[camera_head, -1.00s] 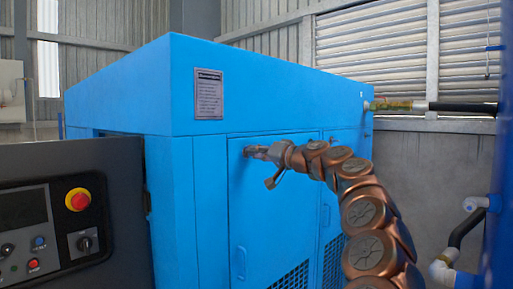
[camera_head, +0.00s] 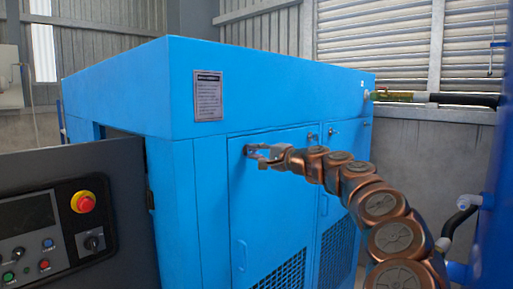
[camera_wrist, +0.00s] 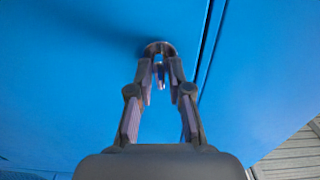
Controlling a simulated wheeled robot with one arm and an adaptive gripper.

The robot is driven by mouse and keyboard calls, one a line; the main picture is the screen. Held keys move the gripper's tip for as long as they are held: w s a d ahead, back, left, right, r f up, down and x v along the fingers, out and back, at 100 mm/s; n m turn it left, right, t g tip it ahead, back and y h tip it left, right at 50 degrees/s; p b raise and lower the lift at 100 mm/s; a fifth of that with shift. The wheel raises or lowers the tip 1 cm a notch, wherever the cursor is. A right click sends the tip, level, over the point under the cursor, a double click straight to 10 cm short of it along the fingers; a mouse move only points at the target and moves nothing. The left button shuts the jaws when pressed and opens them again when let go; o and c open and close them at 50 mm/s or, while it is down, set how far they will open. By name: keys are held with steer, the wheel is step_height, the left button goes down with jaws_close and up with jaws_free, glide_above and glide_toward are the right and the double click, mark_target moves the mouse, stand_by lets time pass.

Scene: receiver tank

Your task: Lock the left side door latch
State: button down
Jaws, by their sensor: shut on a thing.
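The left side door (camera_head: 262,210) is a flat blue panel on the side of the big blue cabinet, and it looks closed. Its upper latch (camera_wrist: 159,47) is a small dark round knob near the door's upper left corner. My gripper (camera_wrist: 160,72) is shut on this latch, with a fingertip on each side of it in the wrist view. In the head view my gripper (camera_head: 256,153) reaches the latch from the right and hides most of it. I cannot tell from the frames whether the latch is locked.
A lower latch (camera_head: 241,254) is on the same door. More latches (camera_head: 311,136) are on the right. The dark control panel (camera_head: 55,235) with a red emergency button (camera_head: 82,202) stands open at the left. A blue tank (camera_head: 492,210) with pipes is at the far right.

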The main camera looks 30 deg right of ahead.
steer(key=shift+m, duration=0.4)
steer(key=c, duration=1.3)
jaws_free()
steer(key=shift+o, duration=0.2)
steer(key=v, duration=1.2)
